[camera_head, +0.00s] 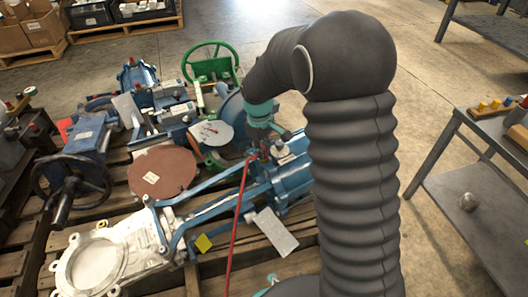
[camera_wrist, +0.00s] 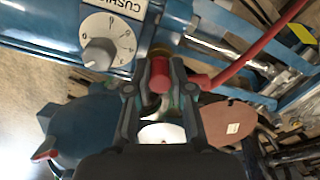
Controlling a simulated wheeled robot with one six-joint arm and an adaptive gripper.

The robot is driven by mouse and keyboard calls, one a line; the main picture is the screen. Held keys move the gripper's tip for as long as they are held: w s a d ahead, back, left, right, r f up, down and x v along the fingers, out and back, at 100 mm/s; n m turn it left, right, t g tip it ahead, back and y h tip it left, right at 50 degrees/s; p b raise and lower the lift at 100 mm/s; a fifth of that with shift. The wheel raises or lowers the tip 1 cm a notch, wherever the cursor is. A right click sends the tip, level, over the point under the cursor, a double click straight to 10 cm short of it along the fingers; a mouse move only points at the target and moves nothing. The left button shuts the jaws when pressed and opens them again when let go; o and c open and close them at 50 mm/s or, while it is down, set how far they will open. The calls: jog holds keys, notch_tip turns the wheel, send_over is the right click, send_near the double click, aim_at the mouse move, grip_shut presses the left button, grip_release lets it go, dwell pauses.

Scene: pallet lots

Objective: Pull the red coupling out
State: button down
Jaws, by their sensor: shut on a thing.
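The red coupling (camera_wrist: 160,75) shows in the wrist view between the two fingers of my gripper (camera_wrist: 158,88), at the side of a blue cylinder body (camera_wrist: 60,35). My gripper is shut on it. A red hose (camera_wrist: 255,50) reaches the coupling's right side from the upper right. In the head view my gripper (camera_head: 260,146) points down at the blue actuator, and the red hose (camera_head: 237,220) hangs down from there toward the bottom edge. The coupling is mostly hidden there. I cannot tell whether it is still seated in its port.
A grey dial knob (camera_wrist: 99,54) marked CUSHION sits beside the gripper. Around it lie a brown disc (camera_head: 163,173), a green handwheel (camera_head: 210,62), a black handwheel (camera_head: 70,187) and a pale gate valve (camera_head: 100,258) on wooden pallets. A grey shelf (camera_head: 470,190) stands right, beyond open floor.

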jog(key=shift+a+r+p, duration=0.15)
jog(key=shift+r+p, duration=1.85)
jog(key=shift+r, duration=0.65)
